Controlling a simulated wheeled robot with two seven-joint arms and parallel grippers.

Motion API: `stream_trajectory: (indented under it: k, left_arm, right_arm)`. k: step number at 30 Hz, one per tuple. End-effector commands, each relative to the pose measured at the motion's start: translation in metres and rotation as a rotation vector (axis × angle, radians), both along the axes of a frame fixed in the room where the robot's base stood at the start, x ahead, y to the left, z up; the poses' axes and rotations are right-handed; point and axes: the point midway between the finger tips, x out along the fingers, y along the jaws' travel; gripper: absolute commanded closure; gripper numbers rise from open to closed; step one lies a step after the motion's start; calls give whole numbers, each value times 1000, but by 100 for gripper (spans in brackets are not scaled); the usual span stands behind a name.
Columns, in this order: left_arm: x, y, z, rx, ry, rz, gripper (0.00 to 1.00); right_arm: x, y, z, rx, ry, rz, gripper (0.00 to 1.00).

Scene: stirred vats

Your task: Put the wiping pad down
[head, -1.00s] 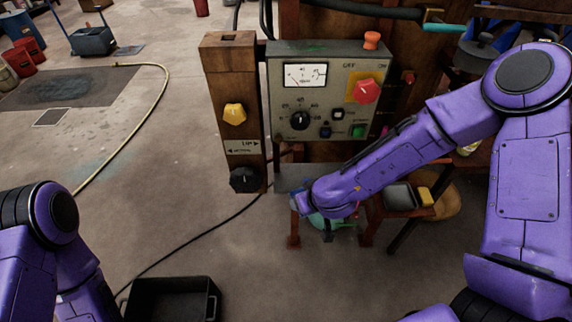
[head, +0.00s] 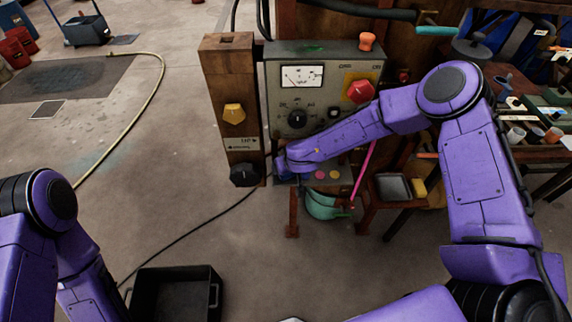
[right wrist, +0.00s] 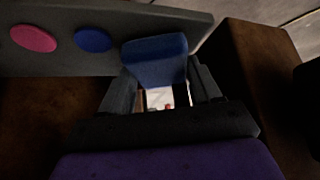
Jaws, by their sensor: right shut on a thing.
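The wiping pad appears as a blue block (right wrist: 155,62) in the right wrist view. My right gripper (right wrist: 162,85) is shut on it, one finger at each side. The pad overlaps a grey ledge (right wrist: 65,62) bearing a pink disc (right wrist: 33,38) and a blue disc (right wrist: 93,40); I cannot tell whether it touches. In the head view my right gripper (head: 281,165) is at the ledge's left end, below the control box (head: 285,105), and the pad is mostly hidden there. My left arm enters at lower left; its gripper is out of view.
A wooden post with a yellow knob (head: 233,113) and a black knob (head: 244,176) stands just left of my right gripper. A teal can (head: 322,206) is below the ledge. A grey tray (head: 393,187) and yellow block (head: 419,188) sit to the right. A black bin (head: 175,295) stands in front.

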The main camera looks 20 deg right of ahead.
Motion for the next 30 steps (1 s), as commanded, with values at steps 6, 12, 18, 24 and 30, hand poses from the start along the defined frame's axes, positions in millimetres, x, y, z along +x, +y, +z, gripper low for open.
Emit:
stream_trajectory:
  k: [6,12,18,24,30]
  left_arm:
    - [0,0,-1,0,0,0,0]
    - [0,0,-1,0,0,0,0]
    - [0,0,-1,0,0,0,0]
    - [0,0,-15,0,0,0,0]
    - [0,0,-32,0,0,0,0]
  right_arm:
    - [0,0,-3,-1,0,1,12]
    - [0,0,-3,-1,0,1,12]
    - [-7,-1,15,-1,-4,2,12]
    - [-47,-6,38,-1,1,4,12]
    - [-104,-12,40,0,-1,2,12]
